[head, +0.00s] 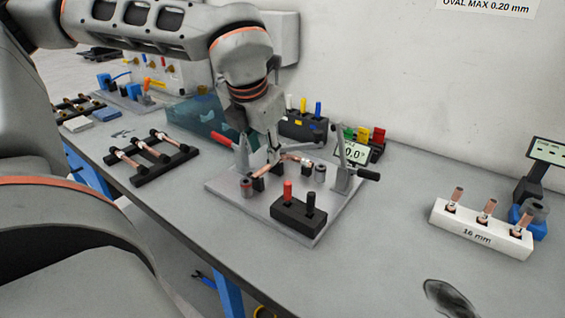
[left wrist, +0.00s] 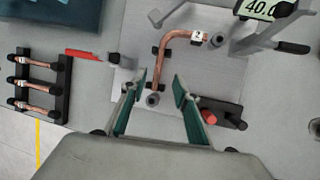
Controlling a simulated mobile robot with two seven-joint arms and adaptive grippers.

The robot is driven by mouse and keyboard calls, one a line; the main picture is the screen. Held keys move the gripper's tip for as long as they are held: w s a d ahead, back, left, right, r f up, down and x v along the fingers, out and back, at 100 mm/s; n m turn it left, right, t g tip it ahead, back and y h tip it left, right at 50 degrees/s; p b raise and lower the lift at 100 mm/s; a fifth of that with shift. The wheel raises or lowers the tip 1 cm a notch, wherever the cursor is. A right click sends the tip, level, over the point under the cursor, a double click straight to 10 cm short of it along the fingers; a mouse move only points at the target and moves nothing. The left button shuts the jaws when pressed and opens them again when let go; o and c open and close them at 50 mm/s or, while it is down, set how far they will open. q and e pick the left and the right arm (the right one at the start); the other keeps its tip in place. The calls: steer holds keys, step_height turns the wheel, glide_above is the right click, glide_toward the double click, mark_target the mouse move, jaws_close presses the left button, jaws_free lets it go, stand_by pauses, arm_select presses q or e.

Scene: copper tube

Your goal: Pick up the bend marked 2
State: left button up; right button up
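The copper bend marked 2 (left wrist: 167,45) lies on the grey fixture plate (left wrist: 215,95) in the left wrist view. Its white label with a 2 (left wrist: 198,37) faces up near its right end. One leg runs toward my left gripper (left wrist: 159,79), which is open, with a fingertip to each side of that leg. I cannot tell how far above it the fingertips are. In the head view, the bend (head: 297,159) is partly hidden by the left gripper (head: 272,158), which points down over the plate. My right gripper is not in view.
A black rack (head: 150,157) with several copper pieces lies left of the plate. A red and black handled block (head: 297,215) stands at the plate's front. Clamp levers (head: 343,165) rise beside the bend. A white 16 mm holder (head: 481,230) stands right; the bench between is clear.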

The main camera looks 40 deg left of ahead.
mark_target(265, 167)
arm_select(q)
steer(key=x, duration=0.2)
steer(key=s+x, duration=0.1)
steer(key=x, duration=0.1)
steer(key=shift+w+a+f, duration=0.15)
steer(key=shift+f, duration=0.25)
steer(key=shift+w+a+f, duration=0.1)
steer(key=shift+w+f, duration=0.2)
steer(key=shift+f, duration=0.15)
steer(key=shift+r, duration=0.1)
jaws_close()
